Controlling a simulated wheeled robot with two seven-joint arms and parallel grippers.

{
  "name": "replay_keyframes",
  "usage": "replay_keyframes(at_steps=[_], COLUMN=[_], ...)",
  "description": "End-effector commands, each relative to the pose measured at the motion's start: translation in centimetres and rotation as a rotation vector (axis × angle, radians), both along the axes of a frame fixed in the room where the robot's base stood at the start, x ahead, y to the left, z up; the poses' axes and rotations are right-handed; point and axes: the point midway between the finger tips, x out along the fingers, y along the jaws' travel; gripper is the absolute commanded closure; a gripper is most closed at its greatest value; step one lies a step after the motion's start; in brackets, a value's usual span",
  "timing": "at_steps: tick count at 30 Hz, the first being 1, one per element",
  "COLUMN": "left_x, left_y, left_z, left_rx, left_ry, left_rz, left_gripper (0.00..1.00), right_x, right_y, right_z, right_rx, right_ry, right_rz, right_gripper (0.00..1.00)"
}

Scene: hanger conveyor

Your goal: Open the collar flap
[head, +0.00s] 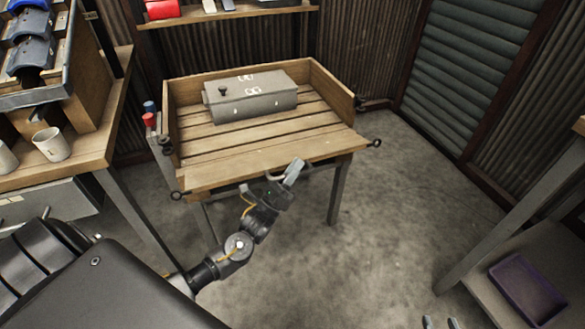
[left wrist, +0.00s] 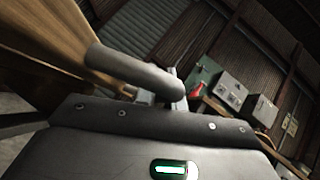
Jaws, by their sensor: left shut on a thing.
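The wooden collar (head: 335,91) stands on a slatted table, with raised walls at the left, back and right. Its front board, the flap (head: 225,174), lies folded outward along the front edge, about level with the slats; its exact angle is hard to tell. My left gripper (head: 287,177) is at the flap's front edge, shut on a grey bar handle (head: 273,178). The handle crosses the left wrist view (left wrist: 135,72), with the contact partly hidden. My right gripper (head: 440,322) shows only its two fingertips at the bottom edge, apart and empty.
A grey metal box (head: 250,98) sits inside the collar. At the left is a bench with white cups (head: 52,144). At the lower right, a shelf holds a purple tray (head: 527,290). The floor right of the table is clear.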

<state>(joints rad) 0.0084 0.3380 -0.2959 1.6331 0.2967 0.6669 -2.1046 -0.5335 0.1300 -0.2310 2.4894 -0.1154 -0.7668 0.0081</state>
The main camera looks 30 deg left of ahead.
Motion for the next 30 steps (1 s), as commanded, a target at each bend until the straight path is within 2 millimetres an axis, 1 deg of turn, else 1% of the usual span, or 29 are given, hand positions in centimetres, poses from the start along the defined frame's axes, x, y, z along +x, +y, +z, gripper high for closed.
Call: replay_keyframes(at_steps=[1, 9, 10, 14, 15, 22, 25, 28, 30], left_x=[0.1, 0.1, 0.1, 0.0, 0.0, -0.1, -0.5, -1.3, -2.3], left_y=[-0.5, -0.5, -0.5, -0.3, -0.1, 0.2, 0.2, 0.5, 0.7], left_z=[0.0, 0.0, 0.0, 0.0, 0.0, 0.0, -0.3, -1.2, -2.1], left_rx=[-0.002, -0.002, -0.003, -0.002, -0.002, -0.001, 0.0, 0.0, 0.001], left_ry=[0.003, 0.004, 0.004, 0.003, 0.003, 0.001, 0.002, 0.005, 0.006], left_rz=[-0.013, -0.012, -0.013, -0.008, -0.005, 0.001, 0.001, 0.001, -0.001], left_gripper=[1.0, 1.0, 0.87, 0.7, 0.68, 0.68, 0.68, 0.68, 0.68], right_x=[0.0, 0.0, 0.0, 0.0, 0.0, 0.1, 0.1, 0.1, 0.1], right_y=[0.0, 0.0, 0.0, 0.0, 0.0, 0.0, 0.0, 0.0, 0.1], right_z=[0.0, 0.0, 0.0, 0.0, 0.0, 0.0, 0.0, 0.0, 0.1], right_rx=[0.001, 0.001, 0.001, 0.0, -0.001, -0.001, -0.001, 0.0, 0.002], right_ry=[-0.002, -0.002, -0.002, -0.001, -0.001, -0.001, -0.001, -0.005, -0.012], right_rz=[0.001, 0.001, 0.001, 0.0, 0.0, 0.0, 0.0, 0.002, 0.003], right_gripper=[0.64, 0.64, 0.64, 0.64, 0.64, 0.64, 0.64, 0.64, 0.64])
